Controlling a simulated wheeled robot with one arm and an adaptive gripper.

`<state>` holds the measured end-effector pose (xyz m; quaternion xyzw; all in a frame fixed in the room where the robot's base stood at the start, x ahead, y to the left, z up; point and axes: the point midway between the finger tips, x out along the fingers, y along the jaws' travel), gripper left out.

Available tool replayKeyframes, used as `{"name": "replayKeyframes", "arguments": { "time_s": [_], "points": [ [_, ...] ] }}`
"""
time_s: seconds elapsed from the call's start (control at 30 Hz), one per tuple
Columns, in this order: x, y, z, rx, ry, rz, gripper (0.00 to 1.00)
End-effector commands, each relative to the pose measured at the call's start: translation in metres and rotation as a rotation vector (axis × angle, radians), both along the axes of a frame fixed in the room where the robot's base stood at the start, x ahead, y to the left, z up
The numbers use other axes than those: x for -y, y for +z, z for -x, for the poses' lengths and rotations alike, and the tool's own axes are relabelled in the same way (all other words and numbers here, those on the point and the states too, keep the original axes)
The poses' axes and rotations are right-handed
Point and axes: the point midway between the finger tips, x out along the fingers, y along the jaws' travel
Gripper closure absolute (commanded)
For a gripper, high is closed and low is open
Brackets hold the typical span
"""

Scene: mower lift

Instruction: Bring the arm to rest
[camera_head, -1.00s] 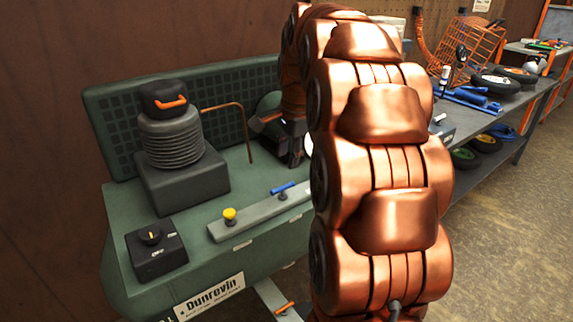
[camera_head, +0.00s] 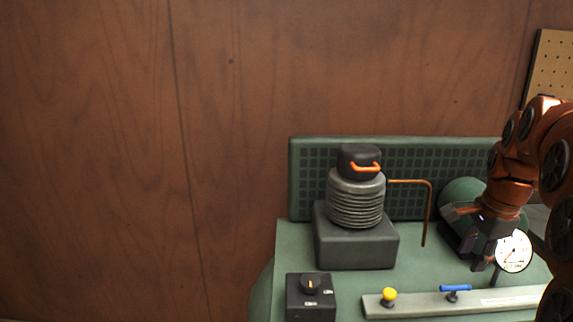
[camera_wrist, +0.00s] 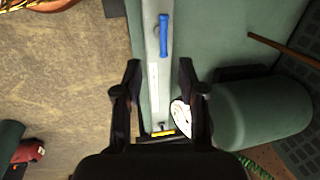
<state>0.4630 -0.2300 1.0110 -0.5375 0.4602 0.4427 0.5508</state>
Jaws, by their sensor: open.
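My gripper (camera_head: 464,238) is open and empty at the right of the head view, in front of the round green end of a tank (camera_head: 462,194) and close to a white dial gauge (camera_head: 514,251). In the wrist view my gripper (camera_wrist: 160,68) has its two black fingers spread apart, with nothing between them. Below them lies a pale strip (camera_wrist: 152,50) with a blue lever (camera_wrist: 165,35). The gauge (camera_wrist: 181,118) shows partly behind the right finger. My copper arm runs down the head view's right edge, mostly cut off.
A green machine top (camera_head: 290,245) carries a ribbed grey cylinder with a black cap (camera_head: 356,200), a black knob box (camera_head: 311,297), a yellow knob (camera_head: 389,295) and a thin copper pipe (camera_head: 429,210). A brown wall (camera_head: 120,150) fills the left. Open floor (camera_wrist: 70,80) shows in the wrist view.

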Motion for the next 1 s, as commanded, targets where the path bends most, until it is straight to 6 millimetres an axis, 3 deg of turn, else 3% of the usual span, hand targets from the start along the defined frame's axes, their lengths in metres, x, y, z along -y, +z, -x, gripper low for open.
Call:
{"name": "replayKeyframes", "arguments": {
  "time_s": [0.27,0.43,0.7,1.0],
  "points": [
    [-0.061,0.009,0.029,-0.053,0.265,0.014,0.6],
    [-0.108,0.011,0.061,-0.095,0.5,0.026,0.6],
    [-0.173,0.006,0.131,-0.166,0.914,0.034,0.6],
    [-0.217,-0.003,0.22,-0.236,1.358,0.029,0.6]
  ]
}}
